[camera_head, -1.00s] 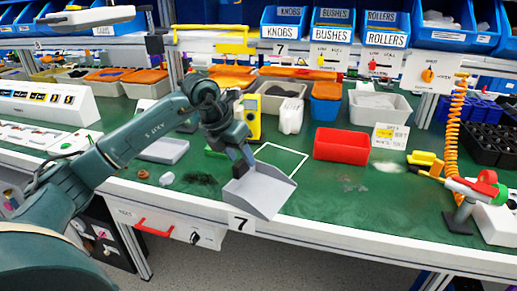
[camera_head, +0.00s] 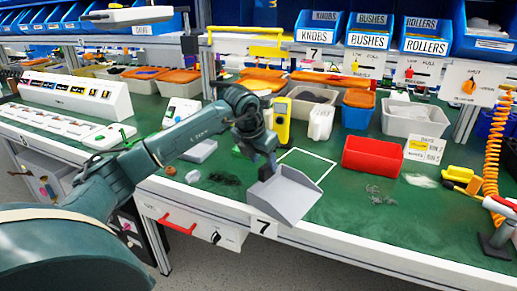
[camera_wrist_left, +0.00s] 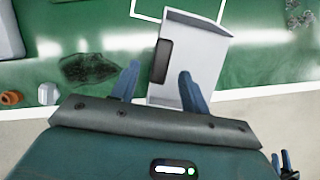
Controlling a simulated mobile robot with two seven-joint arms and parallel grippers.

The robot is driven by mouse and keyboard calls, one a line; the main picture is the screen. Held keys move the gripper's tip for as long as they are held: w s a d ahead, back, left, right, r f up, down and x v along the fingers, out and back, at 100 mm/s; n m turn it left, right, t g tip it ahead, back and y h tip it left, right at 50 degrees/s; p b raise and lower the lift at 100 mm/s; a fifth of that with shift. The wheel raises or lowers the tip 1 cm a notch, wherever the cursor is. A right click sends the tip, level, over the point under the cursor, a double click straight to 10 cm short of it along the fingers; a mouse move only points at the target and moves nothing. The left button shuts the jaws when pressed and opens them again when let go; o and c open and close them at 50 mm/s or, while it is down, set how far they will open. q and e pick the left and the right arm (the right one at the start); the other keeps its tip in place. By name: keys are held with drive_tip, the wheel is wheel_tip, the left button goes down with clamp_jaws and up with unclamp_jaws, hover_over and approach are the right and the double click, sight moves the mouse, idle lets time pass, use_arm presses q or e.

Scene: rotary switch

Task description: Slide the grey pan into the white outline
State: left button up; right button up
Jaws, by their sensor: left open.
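The grey pan (camera_head: 287,196) lies at the front of the green bench, near the label 7. It shows in the left wrist view as a pale tray (camera_wrist_left: 200,52) with a dark handle (camera_wrist_left: 161,62). The white outline (camera_head: 322,181) is on the green top just behind the pan; the pan's far edge meets or overlaps its near line. Most of the outline is bare. My left gripper (camera_head: 266,166) is at the pan's left back side. In the wrist view its open fingers (camera_wrist_left: 160,86) stand apart, near the handle. Contact cannot be told.
A red bin (camera_head: 372,158) stands right of the outline. A yellow meter (camera_head: 282,120) and white bottle (camera_head: 320,122) stand behind it. Dark shavings (camera_head: 224,179) lie to the left. The bench's front edge (camera_head: 340,243) is close to the pan.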

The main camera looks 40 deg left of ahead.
sight(269, 174)
use_arm(q)
drive_tip(key=x, duration=0.7)
drive_tip(key=shift+w+f, duration=0.15)
clamp_jaws()
idle(0.3)
